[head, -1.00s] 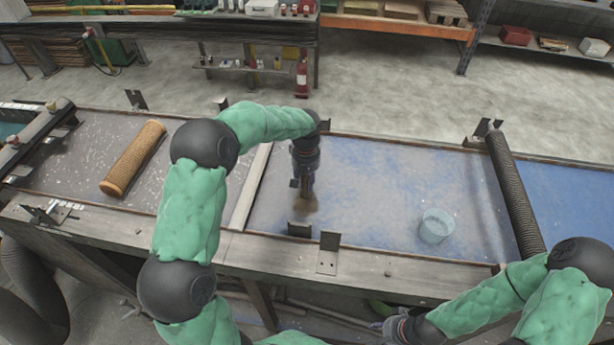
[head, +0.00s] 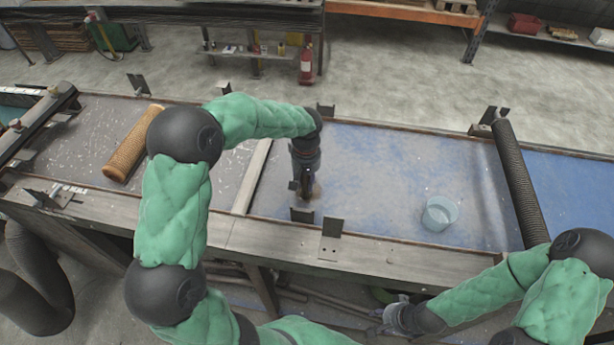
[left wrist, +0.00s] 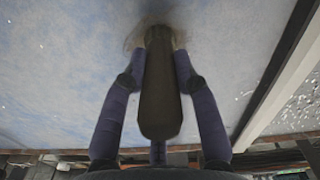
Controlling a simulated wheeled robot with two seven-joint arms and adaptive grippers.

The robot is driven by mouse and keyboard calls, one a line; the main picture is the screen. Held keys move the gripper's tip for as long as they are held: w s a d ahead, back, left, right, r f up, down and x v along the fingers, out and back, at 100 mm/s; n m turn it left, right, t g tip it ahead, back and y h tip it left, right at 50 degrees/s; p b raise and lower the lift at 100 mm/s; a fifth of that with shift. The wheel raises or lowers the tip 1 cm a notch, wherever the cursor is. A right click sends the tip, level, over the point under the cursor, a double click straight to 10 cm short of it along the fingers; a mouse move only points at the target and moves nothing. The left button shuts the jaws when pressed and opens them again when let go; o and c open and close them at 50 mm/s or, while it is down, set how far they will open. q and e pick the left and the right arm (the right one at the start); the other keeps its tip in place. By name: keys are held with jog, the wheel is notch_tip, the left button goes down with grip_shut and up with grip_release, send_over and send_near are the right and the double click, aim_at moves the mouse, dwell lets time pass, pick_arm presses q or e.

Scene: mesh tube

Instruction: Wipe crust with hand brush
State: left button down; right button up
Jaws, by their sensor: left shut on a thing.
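My left gripper (head: 307,192) reaches down over the blue, whitish-speckled bed of the long table, just right of a pale divider. It is shut on the hand brush, whose dark rounded handle (left wrist: 160,95) fills the middle of the left wrist view between the fingers. A brownish patch (head: 316,190) shows at the brush's lower end in the head view. I cannot tell whether it is bristles or crust; the left wrist view shows a similar brownish smear (left wrist: 134,38) around the brush's far end. My right gripper (head: 392,318) hangs low in front of the table, its fingers unclear.
A translucent bucket (head: 440,213) stands on the blue bed to the right. A dark ribbed roller (head: 519,182) crosses the bed beyond it. A tan mesh tube (head: 132,145) lies on the grey section at left. Metal brackets (head: 331,240) stand along the front edge.

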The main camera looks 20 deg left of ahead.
pick_arm(q)
jog(key=shift+s+d, duration=0.3)
jog(key=shift+s, duration=0.7)
jog(key=shift+s+d, duration=0.25)
jog(key=shift+s, duration=0.7)
jog(key=shift+r, duration=0.1)
notch_tip(320, 180, up, 6)
jog(key=p, duration=0.3)
jog(key=shift+p, duration=0.35)
notch_tip(320, 180, up, 3)
jog(key=shift+f+p, duration=0.1)
jog(key=shift+p, duration=0.9)
